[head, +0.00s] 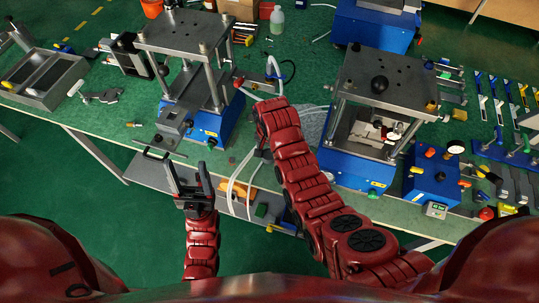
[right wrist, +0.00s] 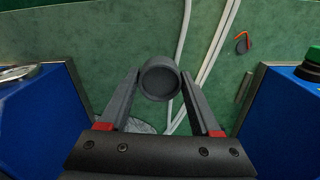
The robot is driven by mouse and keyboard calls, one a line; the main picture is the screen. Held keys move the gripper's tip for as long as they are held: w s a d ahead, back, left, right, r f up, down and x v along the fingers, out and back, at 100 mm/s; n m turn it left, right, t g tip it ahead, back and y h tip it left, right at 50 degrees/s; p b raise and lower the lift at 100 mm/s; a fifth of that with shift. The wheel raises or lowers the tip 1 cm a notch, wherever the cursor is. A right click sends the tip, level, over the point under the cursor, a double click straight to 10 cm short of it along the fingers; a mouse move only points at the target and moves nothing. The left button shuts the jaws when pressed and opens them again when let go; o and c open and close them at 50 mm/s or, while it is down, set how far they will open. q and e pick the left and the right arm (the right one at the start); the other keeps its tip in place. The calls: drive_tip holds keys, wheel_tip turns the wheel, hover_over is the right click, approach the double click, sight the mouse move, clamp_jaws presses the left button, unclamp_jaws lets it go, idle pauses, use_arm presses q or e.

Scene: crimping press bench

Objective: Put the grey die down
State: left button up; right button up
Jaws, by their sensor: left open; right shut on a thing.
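The grey die (right wrist: 159,79) is a round, dark grey, cup-like piece with a raised rim. In the right wrist view it sits between the two fingers of my right gripper (right wrist: 161,84), which is shut on it. Green bench top shows beyond the die; I cannot tell how high it is held. In the head view my right arm reaches up to the bench between the two presses, and it hides the die and most of the gripper. My left gripper (head: 187,178) is open and empty near the bench's front edge.
A left press (head: 196,33) and a right press (head: 388,78), both on blue bases, flank my right arm. White hoses (right wrist: 205,75) run over the green bench close to the die. A blue control box (head: 431,180) stands at right. A grey tray (head: 45,77) lies far left.

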sight(270, 155)
drive_tip(key=shift+w+d, duration=0.1)
drive_tip(key=shift+w, duration=0.7)
drive_tip(key=shift+s+f+p, duration=0.15)
drive_tip(key=shift+f+p, duration=0.65)
drive_tip(key=shift+p, duration=0.1)
drive_tip(key=shift+f, duration=1.05)
drive_tip(key=shift+f, duration=0.15)
drive_tip(key=o, duration=1.3)
